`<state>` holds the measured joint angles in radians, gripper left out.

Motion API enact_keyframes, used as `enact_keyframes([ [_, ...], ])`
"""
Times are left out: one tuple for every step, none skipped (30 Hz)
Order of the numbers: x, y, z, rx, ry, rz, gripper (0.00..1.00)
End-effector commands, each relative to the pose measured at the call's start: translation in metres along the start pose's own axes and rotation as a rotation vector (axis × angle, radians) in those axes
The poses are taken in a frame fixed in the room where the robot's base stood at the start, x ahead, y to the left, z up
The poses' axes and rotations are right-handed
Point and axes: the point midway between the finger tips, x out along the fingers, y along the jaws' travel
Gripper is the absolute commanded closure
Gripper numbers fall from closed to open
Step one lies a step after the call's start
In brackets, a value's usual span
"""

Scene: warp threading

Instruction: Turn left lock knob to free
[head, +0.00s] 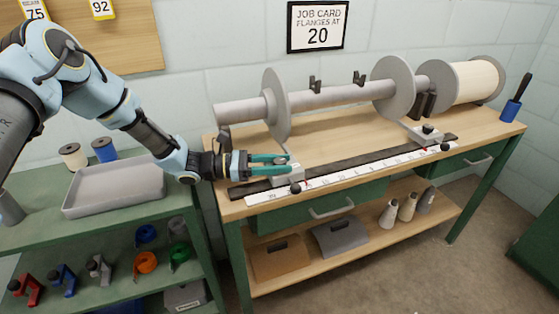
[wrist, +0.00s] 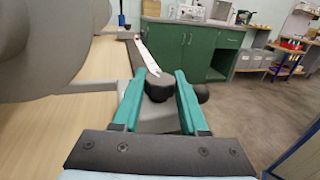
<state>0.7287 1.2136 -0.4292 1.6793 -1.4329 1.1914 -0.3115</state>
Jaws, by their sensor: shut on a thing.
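The left lock knob (wrist: 158,86) is a dark round knob between my teal fingertips in the wrist view. My gripper (head: 287,162) is shut on it, at the pale left slide block (head: 290,175) on the bench rail. In the head view the fingers largely hide this knob. A second black knob (head: 296,188) sits low at the front of the same block; it also shows in the wrist view (wrist: 202,92), just right of the right finger. Which way the held knob is turned cannot be told.
The white ruler (head: 350,171) and dark rail (head: 365,158) run along the bench front. A grey flange (head: 275,105) on the beam stands just behind my gripper. The right block (head: 425,137) carries similar knobs. A job card (head: 318,27) reads 20. A grey tray (head: 115,188) is left.

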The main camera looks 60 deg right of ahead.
Motion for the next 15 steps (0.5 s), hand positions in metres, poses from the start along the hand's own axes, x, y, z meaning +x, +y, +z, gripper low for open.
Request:
enact_keyframes([
  [-0.0021,-0.0004,0.0028,-0.007,-0.004,0.048,1.0],
  [-0.0015,-0.0009,0.0029,-0.008,-0.004,0.076,1.0],
  [-0.0017,-0.001,0.0028,-0.008,-0.004,0.114,1.0],
  [-0.0015,-0.0009,0.0026,-0.008,-0.003,0.142,1.0],
  [-0.0015,-0.0009,0.003,-0.009,-0.004,0.171,1.0],
  [-0.0011,-0.0016,0.003,-0.009,-0.004,0.207,1.0],
  [-0.0012,-0.0013,0.0028,-0.01,-0.003,0.237,1.0],
  [-0.0008,-0.0017,0.0033,-0.011,-0.004,0.264,1.0],
  [-0.0008,-0.0018,0.0033,-0.012,-0.003,0.302,1.0],
  [-0.0005,-0.0019,0.0037,-0.012,-0.004,0.33,1.0],
  [-0.0001,-0.0022,0.0041,-0.012,-0.004,0.358,1.0],
  [0.0002,-0.0024,0.0042,-0.013,-0.003,0.396,1.0],
  [0.0004,-0.0026,0.0048,-0.013,-0.004,0.423,1.0],
  [0.0004,-0.0027,0.0049,-0.014,-0.003,0.452,1.0],
  [0.0007,-0.0028,0.0054,-0.013,-0.003,0.49,1.0],
])
